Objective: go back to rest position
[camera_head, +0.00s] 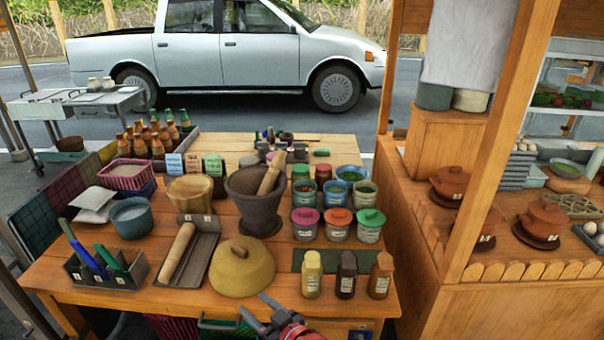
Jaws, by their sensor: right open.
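My right gripper (268,318) shows at the bottom centre of the head view, at the front edge of the wooden table (60,272). Its dark fingers are apart and nothing shows between them. It is just in front of the yellow-brown domed lid (242,268) and left of the small bottles. My left gripper is not in view. A dark clay mortar (258,213) stands mid-table, with a wooden pestle (271,173) leaning in it. A second wooden pestle (177,252) lies in a dark tray (201,257) left of the lid.
Several lidded jars (338,223) stand right of the mortar. Small bottles (347,275) stand at the front right. A dark caddy (132,277) with pens is front left. A wooden stall post (498,140) and a counter (520,305) stand at the right.

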